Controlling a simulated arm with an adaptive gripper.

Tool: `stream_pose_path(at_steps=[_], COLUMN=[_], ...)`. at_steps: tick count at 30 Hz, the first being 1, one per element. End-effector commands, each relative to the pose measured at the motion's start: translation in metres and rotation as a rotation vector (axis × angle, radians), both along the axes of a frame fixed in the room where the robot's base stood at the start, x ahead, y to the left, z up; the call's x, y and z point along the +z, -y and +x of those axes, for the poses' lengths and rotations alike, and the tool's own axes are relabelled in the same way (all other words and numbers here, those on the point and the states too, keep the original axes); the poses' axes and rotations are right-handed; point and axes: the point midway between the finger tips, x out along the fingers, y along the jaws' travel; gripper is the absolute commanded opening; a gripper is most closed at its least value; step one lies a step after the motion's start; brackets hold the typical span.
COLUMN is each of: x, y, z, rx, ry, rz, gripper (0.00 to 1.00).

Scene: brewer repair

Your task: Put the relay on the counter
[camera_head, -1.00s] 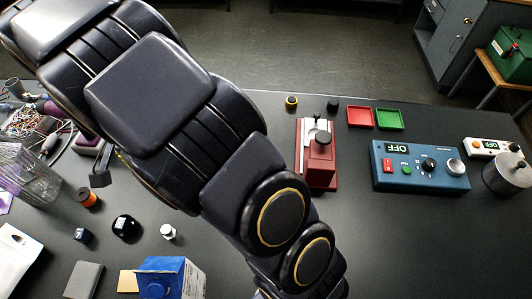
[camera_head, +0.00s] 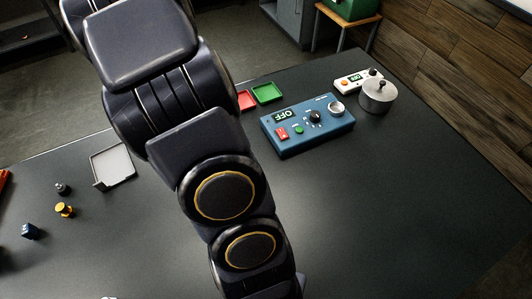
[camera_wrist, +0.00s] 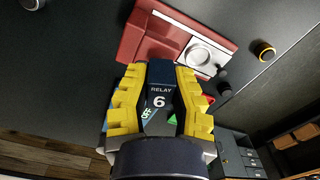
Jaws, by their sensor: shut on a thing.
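The relay, a dark block marked "RELAY 6" (camera_wrist: 160,88), is in the wrist view. The yellow fingers of my gripper (camera_wrist: 160,100) are shut on it from both sides. Its height above the counter cannot be told. The dark counter (camera_head: 400,180) shows in the head view and fills the upper part of the wrist view (camera_wrist: 70,60). In the head view my arm runs to the bottom edge, and the gripper and relay are out of sight.
A red stand (camera_wrist: 150,38) with a pale plate lies beyond the relay. A blue control box (camera_head: 308,130) reading OFF, red and green trays (camera_head: 267,93), a metal pot (camera_head: 377,97) and a grey tray (camera_head: 114,165) are on the counter. Its right front area is clear.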

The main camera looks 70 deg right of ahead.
Motion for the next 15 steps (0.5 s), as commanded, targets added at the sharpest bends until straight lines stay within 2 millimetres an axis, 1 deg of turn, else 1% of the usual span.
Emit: stream_pose_path(at_steps=[1, 3, 7, 12, 15], x=[0.0, 0.0, 0.0, 0.0, -0.019], y=[0.013, 0.026, 0.04, 0.052, 0.049], z=[-0.018, -0.038, -0.067, -0.096, -0.093], rx=[-0.071, -0.147, -0.255, -0.358, -0.35], ry=[0.0, 0.001, 0.0, 0.0, -0.004], rz=[-0.001, -0.001, -0.002, -0.002, 0.007], gripper=[0.0, 0.0, 0.0, 0.0, 0.0])
